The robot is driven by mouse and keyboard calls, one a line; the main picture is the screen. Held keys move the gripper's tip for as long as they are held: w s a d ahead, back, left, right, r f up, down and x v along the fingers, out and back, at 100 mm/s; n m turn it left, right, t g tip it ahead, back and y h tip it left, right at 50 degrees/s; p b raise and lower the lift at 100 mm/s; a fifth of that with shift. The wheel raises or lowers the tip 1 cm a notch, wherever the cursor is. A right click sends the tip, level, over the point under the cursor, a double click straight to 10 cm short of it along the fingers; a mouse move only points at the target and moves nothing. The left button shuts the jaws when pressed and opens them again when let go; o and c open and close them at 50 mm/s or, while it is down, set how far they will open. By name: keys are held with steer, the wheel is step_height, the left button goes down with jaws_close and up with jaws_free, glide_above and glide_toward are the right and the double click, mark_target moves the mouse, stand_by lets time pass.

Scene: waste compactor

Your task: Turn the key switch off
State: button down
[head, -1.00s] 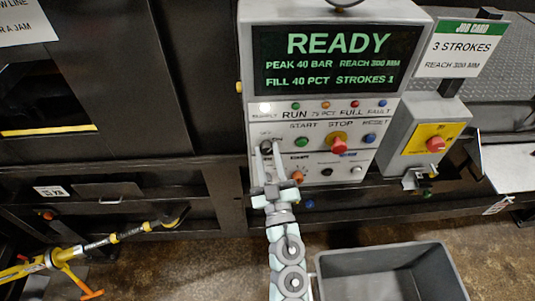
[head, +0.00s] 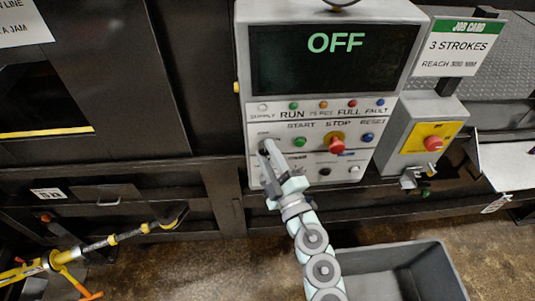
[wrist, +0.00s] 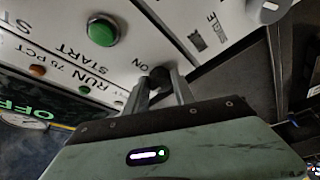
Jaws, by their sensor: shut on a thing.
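The control panel (head: 325,118) stands in the middle of the head view, and its screen (head: 335,58) reads OFF. The dark key switch (head: 264,146) is at the left of the panel, left of the green start button (head: 299,142). My gripper (head: 267,154) is shut on the key switch, and its fingers partly hide it. In the wrist view the dark knob of the key switch (wrist: 160,75) shows between the two fingertips of my gripper (wrist: 160,84), beside the word ON. The exact angle of the key is hard to see.
A red stop button (head: 337,146) and a blue reset button (head: 368,138) sit to the right. A grey bin (head: 435,265) is on the floor below. My arm covers the panel's lower left.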

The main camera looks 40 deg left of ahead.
stand_by(0.3)
steer(key=c, duration=1.1)
jaws_free()
steer(key=shift+o, duration=0.2)
steer(key=b+v, duration=0.2)
steer(key=v, duration=0.8)
steer(key=shift+s+d, duration=0.2)
steer(key=shift+d, duration=0.15)
